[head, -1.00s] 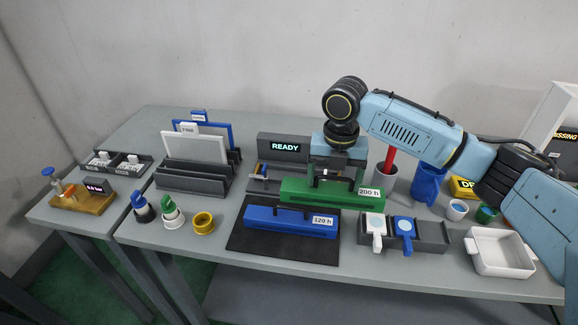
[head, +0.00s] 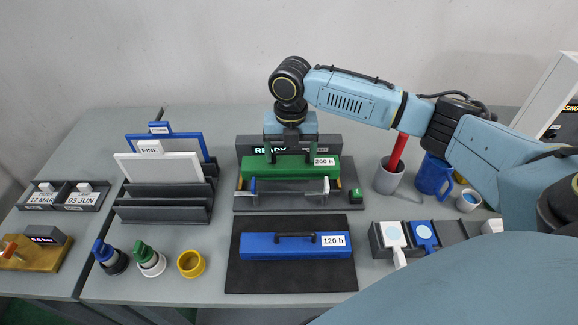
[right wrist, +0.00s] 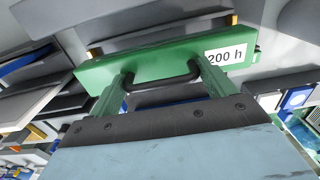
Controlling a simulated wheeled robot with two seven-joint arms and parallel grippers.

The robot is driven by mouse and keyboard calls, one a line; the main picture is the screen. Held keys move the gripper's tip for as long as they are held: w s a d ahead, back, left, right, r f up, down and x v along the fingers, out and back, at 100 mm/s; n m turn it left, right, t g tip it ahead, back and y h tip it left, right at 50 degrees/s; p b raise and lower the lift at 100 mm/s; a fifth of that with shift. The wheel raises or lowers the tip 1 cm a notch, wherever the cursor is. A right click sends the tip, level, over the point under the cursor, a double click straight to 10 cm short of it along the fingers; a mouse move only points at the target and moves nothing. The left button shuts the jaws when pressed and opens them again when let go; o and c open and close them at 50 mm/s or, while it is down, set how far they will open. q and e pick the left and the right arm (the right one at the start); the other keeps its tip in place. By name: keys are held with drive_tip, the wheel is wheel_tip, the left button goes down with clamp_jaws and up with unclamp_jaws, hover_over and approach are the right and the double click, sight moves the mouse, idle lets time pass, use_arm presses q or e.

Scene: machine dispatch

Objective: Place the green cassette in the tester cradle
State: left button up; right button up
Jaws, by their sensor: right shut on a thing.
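The green cassette (head: 285,169), labelled 200 h, is level in front of the tester's READY display (head: 272,150), which is partly hidden. My right gripper (head: 290,152) is shut on the black handle of the green cassette, which also shows in the right wrist view (right wrist: 150,66). The tester cradle (head: 290,200) is a grey base with a blue-tipped post at the left and a pale post at the right. The cassette is over the cradle between these ends; I cannot tell whether it touches. My left gripper is out of view.
A blue cassette (head: 290,247) labelled 120 h lies on a black mat (head: 290,280) in front of the cradle. A small green button (head: 355,194) sits at the cradle's right. A grey cup (head: 388,178) holds a red object. A slotted rack (head: 165,206) stands at the left.

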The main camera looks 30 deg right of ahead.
sight(290, 161)
wheel_tip(290, 161, down, 4)
drive_tip(key=shift+w, duration=0.1)
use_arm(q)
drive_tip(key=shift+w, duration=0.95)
use_arm(e)
drive_tip(key=shift+f, duration=0.45)
drive_tip(key=shift+f, duration=0.2)
drive_tip(key=o, duration=1.6)
drive_tip(key=shift+c, duration=0.2)
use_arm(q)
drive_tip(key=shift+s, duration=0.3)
use_arm(e)
drive_tip(key=shift+r, duration=0.1)
drive_tip(key=shift+r, duration=0.4)
wheel_tip(290, 161, up, 11)
drive_tip(key=shift+r, duration=0.2)
